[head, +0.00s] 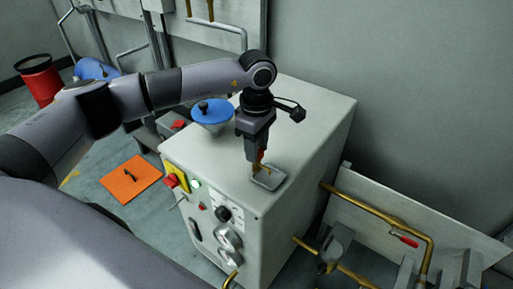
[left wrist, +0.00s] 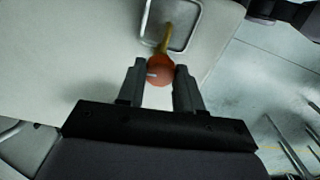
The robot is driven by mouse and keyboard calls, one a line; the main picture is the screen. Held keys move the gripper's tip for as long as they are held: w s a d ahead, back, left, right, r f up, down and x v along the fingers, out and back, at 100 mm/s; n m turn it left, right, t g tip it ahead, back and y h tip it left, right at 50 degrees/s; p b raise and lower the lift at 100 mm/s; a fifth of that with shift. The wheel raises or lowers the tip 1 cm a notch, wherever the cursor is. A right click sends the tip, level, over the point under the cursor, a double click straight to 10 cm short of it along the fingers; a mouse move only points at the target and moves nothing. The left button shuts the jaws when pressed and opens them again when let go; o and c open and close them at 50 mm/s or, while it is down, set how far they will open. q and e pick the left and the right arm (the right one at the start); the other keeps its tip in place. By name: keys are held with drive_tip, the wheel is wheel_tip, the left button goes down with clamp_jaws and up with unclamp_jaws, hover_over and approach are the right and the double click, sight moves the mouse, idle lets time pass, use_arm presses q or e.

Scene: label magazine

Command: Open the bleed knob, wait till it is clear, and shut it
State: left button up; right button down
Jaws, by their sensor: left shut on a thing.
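The bleed knob is a small orange-red knob (left wrist: 160,72) on a brass stem (left wrist: 166,40). It shows low under my gripper in the head view (head: 260,155), above a small shallow metal tray (head: 269,178) on top of the grey cabinet (head: 300,130). My left gripper (head: 257,150) points down from above and is shut on the knob. In the left wrist view the two fingers (left wrist: 160,82) sit on either side of the knob. I cannot make out any fluid at the stem. My right gripper is not in view.
The cabinet front carries gauges (head: 229,238) and a red switch on yellow (head: 175,181). Brass pipes (head: 385,222) run at the right. An orange mat (head: 133,180) lies at the left.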

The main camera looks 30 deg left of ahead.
use_arm(q)
drive_tip(key=shift+w+r+m, duration=0.1)
drive_tip(key=shift+m, duration=0.4)
drive_tip(key=o, duration=1)
drive_tip(key=shift+o, duration=0.2)
drive_tip(key=shift+r, duration=3.6)
